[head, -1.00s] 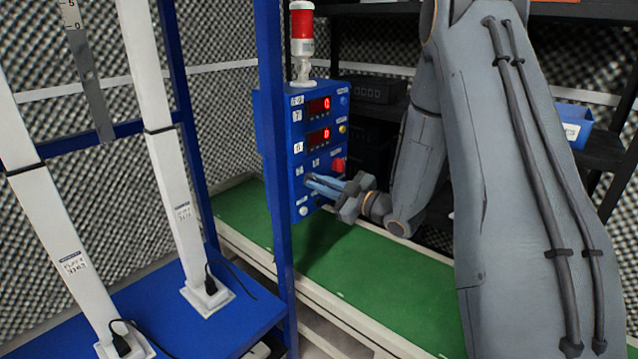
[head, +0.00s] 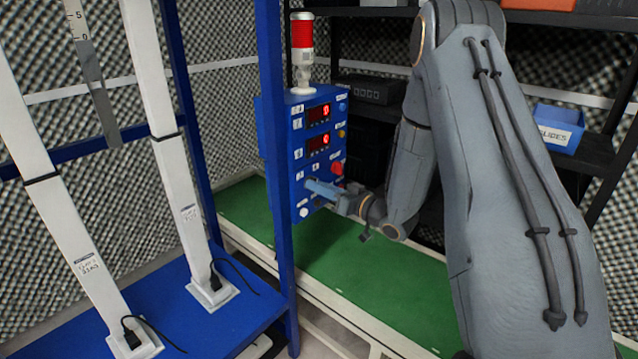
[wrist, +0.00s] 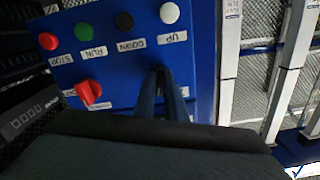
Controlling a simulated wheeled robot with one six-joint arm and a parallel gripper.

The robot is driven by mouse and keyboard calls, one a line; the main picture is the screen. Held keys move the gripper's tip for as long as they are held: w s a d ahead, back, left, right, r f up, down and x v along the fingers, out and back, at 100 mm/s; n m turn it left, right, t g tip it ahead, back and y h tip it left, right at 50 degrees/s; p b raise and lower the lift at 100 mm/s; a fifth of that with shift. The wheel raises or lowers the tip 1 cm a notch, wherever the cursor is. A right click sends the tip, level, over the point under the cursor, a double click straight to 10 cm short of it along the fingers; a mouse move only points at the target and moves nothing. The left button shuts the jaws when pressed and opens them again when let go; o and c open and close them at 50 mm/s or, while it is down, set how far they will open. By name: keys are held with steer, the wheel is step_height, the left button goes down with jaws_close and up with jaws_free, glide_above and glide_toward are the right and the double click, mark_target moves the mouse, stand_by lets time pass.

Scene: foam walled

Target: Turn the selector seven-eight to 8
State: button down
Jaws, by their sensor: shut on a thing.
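The blue control panel (head: 330,108) hangs on the blue frame post and also shows in the wrist view (wrist: 112,20). My gripper (head: 309,184) points at its lower part, below the two red displays. In the wrist view my gripper's fingers (wrist: 163,73) reach the panel below the DOWN and UP labels. They are shut on the selector seven-eight, which they hide; its pointing direction cannot be read. A separate red knob (wrist: 88,92) sits left of the fingers there, and it shows in the head view (head: 337,168).
STOP (wrist: 47,41), RUN (wrist: 84,31), DOWN (wrist: 124,21) and UP (wrist: 169,12) buttons line the panel close to the fingers. A red-white beacon (head: 302,45) stands on top. A green bench (head: 340,250) lies below. The blue post (head: 275,180) stands left of the panel.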

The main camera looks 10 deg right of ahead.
steer(key=shift+m+p, duration=0.45)
steer(key=shift+m, duration=0.65)
steer(key=c, duration=1.8)
jaws_free()
steer(key=shift+d, duration=0.1)
steer(key=b+v, duration=0.1)
steer(key=v, duration=0.6)
steer(key=shift+s+d, duration=0.2)
steer(key=shift+s, duration=0.1)
